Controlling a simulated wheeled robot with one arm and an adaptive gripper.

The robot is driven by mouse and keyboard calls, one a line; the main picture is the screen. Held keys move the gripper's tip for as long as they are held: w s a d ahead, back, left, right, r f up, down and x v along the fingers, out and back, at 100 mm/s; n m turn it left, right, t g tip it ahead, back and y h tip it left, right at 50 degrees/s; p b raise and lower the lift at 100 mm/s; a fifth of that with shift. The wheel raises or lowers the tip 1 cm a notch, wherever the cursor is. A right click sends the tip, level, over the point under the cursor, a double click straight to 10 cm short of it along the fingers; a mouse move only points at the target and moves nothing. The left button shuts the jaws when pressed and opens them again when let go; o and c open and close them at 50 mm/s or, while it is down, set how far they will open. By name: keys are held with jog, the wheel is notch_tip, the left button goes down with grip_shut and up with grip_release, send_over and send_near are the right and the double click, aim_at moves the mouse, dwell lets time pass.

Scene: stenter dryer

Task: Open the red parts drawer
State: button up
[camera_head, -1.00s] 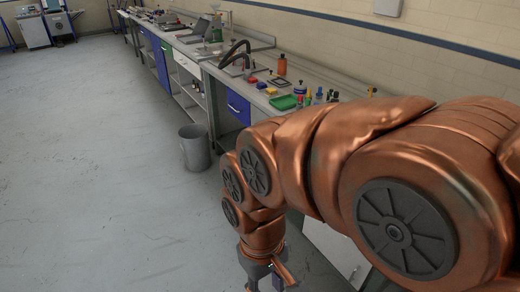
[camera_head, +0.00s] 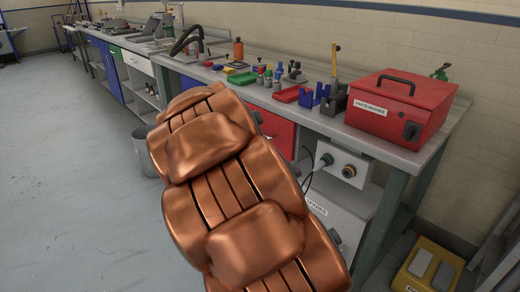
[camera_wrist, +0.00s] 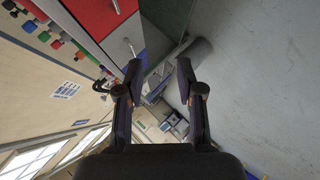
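The red drawer front (camera_head: 278,132) is under the bench top in the head view, partly hidden behind my copper arm. In the wrist view, a red panel (camera_wrist: 92,14) with a pale bar handle (camera_wrist: 115,6) shows at the upper left. It looks like the same drawer, seen tilted, and no gap shows at it. My gripper (camera_wrist: 160,68) has its two dark fingers spread apart with nothing between them. The red panel is left of and beyond the fingers, not touching them. My gripper is hidden behind the arm in the head view.
A red parts washer box (camera_head: 402,106) stands on the bench's right end. Small bottles, a green tray (camera_head: 242,77) and a red tray (camera_head: 287,94) line the bench. A grey bin (camera_head: 145,150) stands left of my arm. A yellow box (camera_head: 428,268) is lower right. Left floor is clear.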

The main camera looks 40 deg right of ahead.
jog(key=w+d+f+n+t+h+b, duration=0.3)
jog(key=w+d+f+b, duration=0.15)
jog(key=d+b, duration=0.35)
jog(key=w+d+f+n+t+h+b, duration=0.2)
jog(key=w+d+f+n+h+b, duration=0.15)
jog(key=d+f+b, duration=0.45)
jog(key=shift+w+d+r, duration=0.6)
jog(key=shift+w+d, duration=0.15)
jog(key=shift+d, duration=0.45)
jog(key=shift+w+d+r, duration=0.6)
jog(key=shift+w+d, duration=0.2)
jog(key=shift+d, duration=0.45)
jog(key=shift+w+d+r, duration=0.6)
jog(key=shift+w+d, duration=0.15)
jog(key=shift+d, duration=0.45)
grip_shut()
